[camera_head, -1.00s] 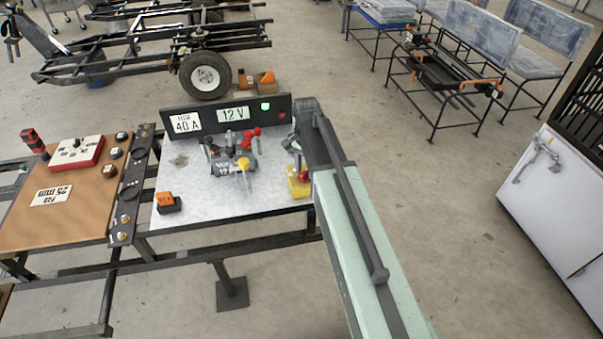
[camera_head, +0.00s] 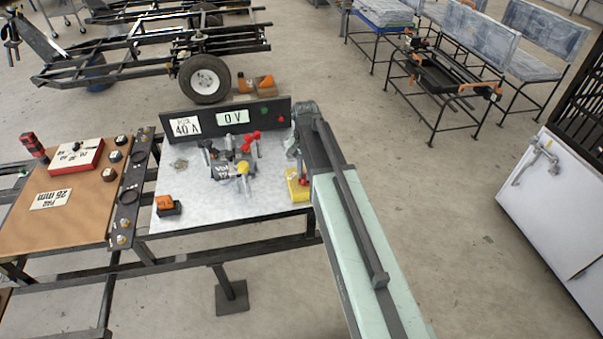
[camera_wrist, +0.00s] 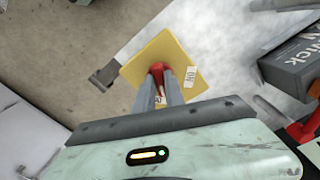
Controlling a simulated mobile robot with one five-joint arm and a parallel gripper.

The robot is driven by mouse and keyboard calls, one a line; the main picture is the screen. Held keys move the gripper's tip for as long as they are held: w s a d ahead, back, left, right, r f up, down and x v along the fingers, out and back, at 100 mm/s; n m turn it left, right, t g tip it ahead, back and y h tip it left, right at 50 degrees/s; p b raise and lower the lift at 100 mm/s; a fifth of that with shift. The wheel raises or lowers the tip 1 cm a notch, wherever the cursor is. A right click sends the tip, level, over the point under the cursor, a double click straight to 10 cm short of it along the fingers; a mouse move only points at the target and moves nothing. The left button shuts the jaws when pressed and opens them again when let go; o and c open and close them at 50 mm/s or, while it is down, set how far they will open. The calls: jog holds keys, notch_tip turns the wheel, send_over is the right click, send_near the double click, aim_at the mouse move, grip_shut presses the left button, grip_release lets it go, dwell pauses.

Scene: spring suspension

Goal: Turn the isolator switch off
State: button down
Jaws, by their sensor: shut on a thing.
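The isolator switch is a red handle on a yellow square plate. In the wrist view the red handle (camera_wrist: 157,68) sits between the two grey fingers of my gripper (camera_wrist: 165,82), which are shut on it. The yellow plate (camera_wrist: 152,48) lies under the fingers, with a small white label on its right part. In the head view the yellow plate (camera_head: 296,190) is at the right edge of the light metal bench top, and my gripper (camera_head: 302,170) comes down over it. The display (camera_head: 233,118) on the dark back panel reads 0 V.
An orange and black part (camera_head: 167,206) is at the front left. A brown board (camera_head: 60,210) with a red-and-white box lies further left.

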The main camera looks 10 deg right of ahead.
jog(key=n, duration=0.7)
jog(key=shift+w, duration=0.15)
jog(key=n, duration=0.3)
jog(key=shift+n, duration=2)
jog(key=c, duration=1.4)
grip_release()
jog(key=shift+a+f, duration=0.1)
